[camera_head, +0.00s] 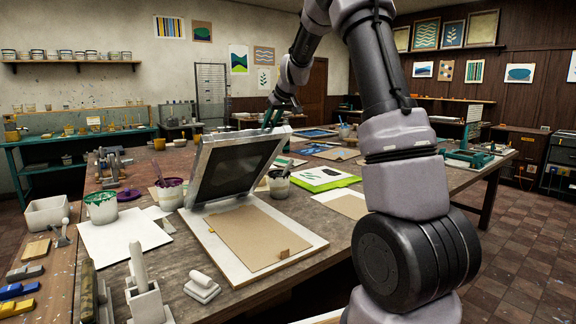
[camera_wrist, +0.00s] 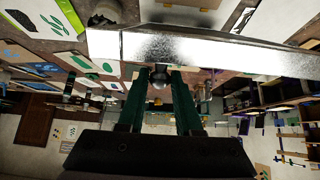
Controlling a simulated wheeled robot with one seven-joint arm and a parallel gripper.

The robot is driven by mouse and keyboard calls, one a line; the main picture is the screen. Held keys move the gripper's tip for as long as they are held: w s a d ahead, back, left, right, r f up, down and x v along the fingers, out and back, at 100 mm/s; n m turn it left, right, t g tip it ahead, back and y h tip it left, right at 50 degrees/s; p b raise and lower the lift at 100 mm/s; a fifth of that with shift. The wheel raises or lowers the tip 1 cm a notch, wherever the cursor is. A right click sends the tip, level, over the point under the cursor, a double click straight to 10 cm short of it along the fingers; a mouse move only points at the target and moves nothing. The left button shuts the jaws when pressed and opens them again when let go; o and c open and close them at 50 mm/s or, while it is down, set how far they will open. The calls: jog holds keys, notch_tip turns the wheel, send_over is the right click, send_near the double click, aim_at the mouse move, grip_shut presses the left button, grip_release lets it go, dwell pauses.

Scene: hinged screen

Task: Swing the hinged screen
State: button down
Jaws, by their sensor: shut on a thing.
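The hinged screen (camera_head: 238,165), a silvery metal frame around dark mesh, is tilted up steeply above its board. Its low edge is at the back-left of the white base board (camera_head: 207,240), which holds a brown sheet (camera_head: 253,235). My gripper (camera_head: 272,116) is at the screen's raised top edge. In the wrist view, the frame's edge (camera_wrist: 225,50) crosses the top, and my green gripper fingers (camera_wrist: 159,82) are closed around a small round knob on it. The finger contact is partly in shadow.
A green-rimmed pot (camera_head: 101,207) and a purple paint pot (camera_head: 170,193) stand left of the screen. White sheets (camera_head: 123,235) and small blocks (camera_head: 202,287) are nearby on the table.

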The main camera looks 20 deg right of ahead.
jog(key=s+d+f, duration=0.2)
jog(key=s+f, duration=0.6)
jog(key=shift+d+f, duration=0.2)
jog(key=shift+d, duration=0.15)
dwell(0.4)
jog(key=shift+s+f, duration=0.1)
